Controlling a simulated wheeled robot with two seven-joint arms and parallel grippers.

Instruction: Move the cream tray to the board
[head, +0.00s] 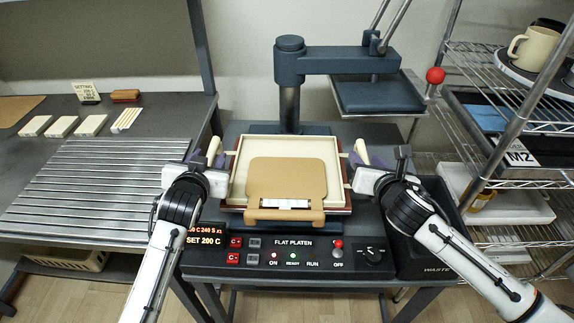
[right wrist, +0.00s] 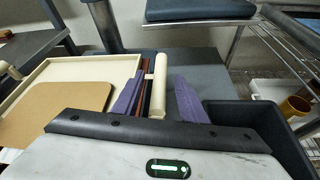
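The cream tray (head: 240,187) lies on the flat platen of the press, a tan sheet (head: 287,178) inside it. Upright cream handles stand at its sides, the left handle (head: 213,150) and the right handle (head: 360,152). My left gripper (head: 210,158) has its purple fingers apart around the left handle. My right gripper (head: 363,160) is open around the right handle; in the right wrist view the right handle (right wrist: 158,85) stands between the fingers with a gap to the right one. A ribbed metal board (head: 90,185) lies on the left bench, with nothing on it.
The press head (head: 375,97) is swung aside to the right at the back. Cream blocks (head: 62,126) and a sign (head: 86,92) stand behind the ribbed board. A dark waste bin (head: 425,255) is right of the press. Wire shelves with a mug (head: 533,47) stand further right.

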